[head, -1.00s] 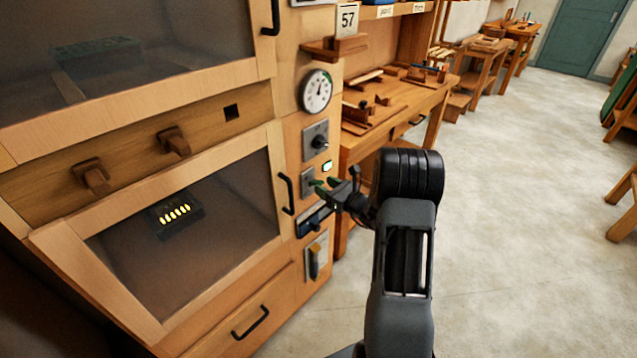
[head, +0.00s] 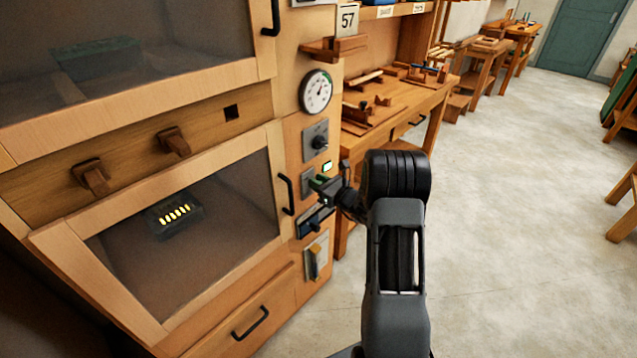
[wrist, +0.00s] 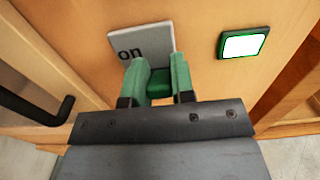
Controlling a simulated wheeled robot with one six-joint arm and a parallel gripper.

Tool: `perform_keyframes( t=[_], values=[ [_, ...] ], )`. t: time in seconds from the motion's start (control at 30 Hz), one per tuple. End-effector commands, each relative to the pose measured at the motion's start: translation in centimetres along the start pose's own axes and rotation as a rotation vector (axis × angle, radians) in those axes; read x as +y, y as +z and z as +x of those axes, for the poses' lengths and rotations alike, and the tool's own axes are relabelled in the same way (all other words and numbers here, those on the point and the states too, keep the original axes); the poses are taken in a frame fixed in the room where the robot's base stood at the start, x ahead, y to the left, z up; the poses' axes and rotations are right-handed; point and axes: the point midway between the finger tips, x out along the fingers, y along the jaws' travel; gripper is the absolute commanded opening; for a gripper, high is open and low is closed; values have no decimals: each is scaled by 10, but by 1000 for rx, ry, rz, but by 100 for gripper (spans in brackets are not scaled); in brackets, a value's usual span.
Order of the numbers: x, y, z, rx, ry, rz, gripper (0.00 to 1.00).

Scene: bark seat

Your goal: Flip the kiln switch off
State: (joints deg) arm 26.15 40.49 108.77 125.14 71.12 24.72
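The kiln switch has a grey plate (wrist: 150,40) marked "on" in the wrist view. A green switch piece (wrist: 160,84) shows at the plate's lower part. In the head view, the plate (head: 307,184) is on the kiln's right-hand panel, partly hidden by my gripper (head: 326,185). In the wrist view, my gripper (wrist: 160,76) has its two green-tipped fingers apart, one on each side of the green piece. I cannot tell whether they touch it. A lit white indicator with a green frame (wrist: 243,43) is right of the plate; it also shows in the head view (head: 327,167).
A round dial (head: 316,92) and a knob plate (head: 316,141) are above the switch. A slider (head: 315,221) and another switch plate (head: 315,257) are below. A black door handle (head: 287,194) is close on the left. Floor at right is open.

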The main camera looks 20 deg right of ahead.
Motion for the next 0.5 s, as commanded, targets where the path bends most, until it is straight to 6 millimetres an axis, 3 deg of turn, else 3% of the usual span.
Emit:
perform_keyframes(
  t=[0.2,0.5],
  values=[
    [0,0,0,0,0,0,1],
    [0,-7,-1,-43,1,0,0]
  ],
)
